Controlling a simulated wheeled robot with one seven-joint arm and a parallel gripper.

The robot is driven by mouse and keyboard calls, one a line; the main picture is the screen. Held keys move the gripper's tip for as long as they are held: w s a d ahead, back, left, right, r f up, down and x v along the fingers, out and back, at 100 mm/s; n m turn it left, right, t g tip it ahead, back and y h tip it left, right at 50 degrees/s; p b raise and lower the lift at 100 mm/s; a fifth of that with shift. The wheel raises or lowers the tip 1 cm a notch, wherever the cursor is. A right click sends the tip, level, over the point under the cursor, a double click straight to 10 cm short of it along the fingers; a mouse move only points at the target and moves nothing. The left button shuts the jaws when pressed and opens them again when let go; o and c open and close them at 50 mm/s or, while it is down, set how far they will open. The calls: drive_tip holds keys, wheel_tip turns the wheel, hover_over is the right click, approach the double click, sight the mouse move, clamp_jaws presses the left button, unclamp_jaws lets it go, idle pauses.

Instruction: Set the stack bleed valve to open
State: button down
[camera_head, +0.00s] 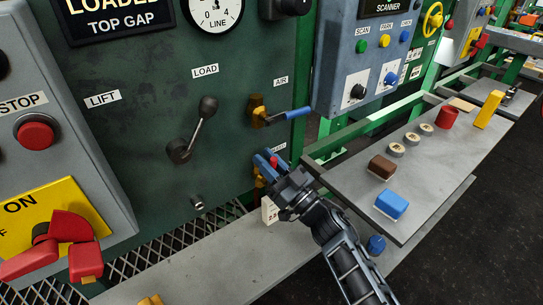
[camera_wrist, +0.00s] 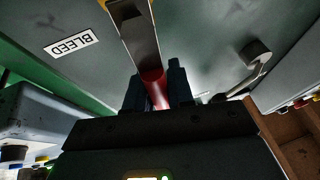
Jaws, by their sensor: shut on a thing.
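The bleed valve's red handle (camera_head: 273,162) shows between the fingers of my gripper (camera_head: 269,160) in the head view, low on the green panel below the air valve. In the wrist view, my gripper (camera_wrist: 155,90) is shut on the red handle (camera_wrist: 152,82), with one dark finger on each side. My gripper and wrist hide much of the valve in the head view.
The air valve (camera_head: 283,116) with its blue handle is just above. The load lever (camera_head: 193,135) is to the left. The grey bench (camera_head: 430,185) at right carries a blue block (camera_head: 391,204) and several other items.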

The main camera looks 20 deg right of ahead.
drive_tip(key=shift+s+a+n, duration=0.1)
drive_tip(key=shift+a+n, duration=0.15)
drive_tip(key=shift+n, duration=0.15)
drive_tip(key=c, duration=1.1)
unclamp_jaws()
drive_tip(key=shift+v, duration=3.9)
drive_tip(key=shift+d, duration=0.1)
